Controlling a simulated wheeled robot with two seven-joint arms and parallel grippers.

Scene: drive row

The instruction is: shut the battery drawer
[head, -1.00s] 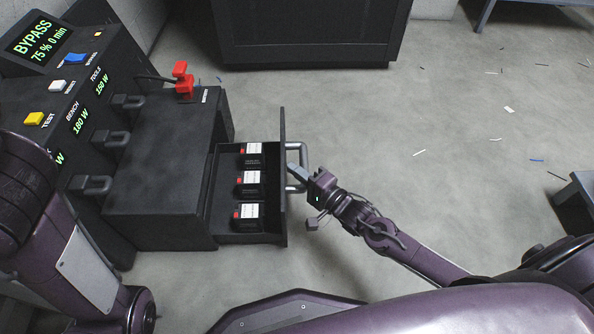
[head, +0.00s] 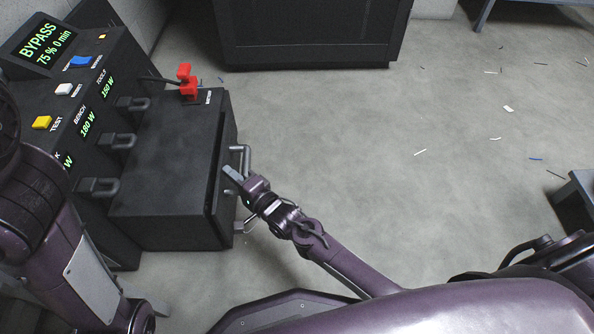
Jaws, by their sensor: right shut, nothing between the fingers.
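The battery drawer (head: 227,187) is in the dark cabinet (head: 165,165) at left. Its front stands at the cabinet's face, flush or nearly so; a thin gap cannot be ruled out from this angle. Its batteries are hidden inside. The grey bar handle (head: 246,158) sticks out from the front, partly covered by my right gripper. My right gripper (head: 233,174) is shut and empty, its fingertips at the drawer front beside the handle; whether they touch is hard to tell. My left arm is at the left edge, its gripper out of view.
A control panel (head: 75,85) with a lit screen, buttons and dark plugs stands left of the cabinet. A red connector (head: 187,83) sits on the cabinet top. A dark cabinet (head: 310,35) stands at the back. The floor to the right is open, with small scraps.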

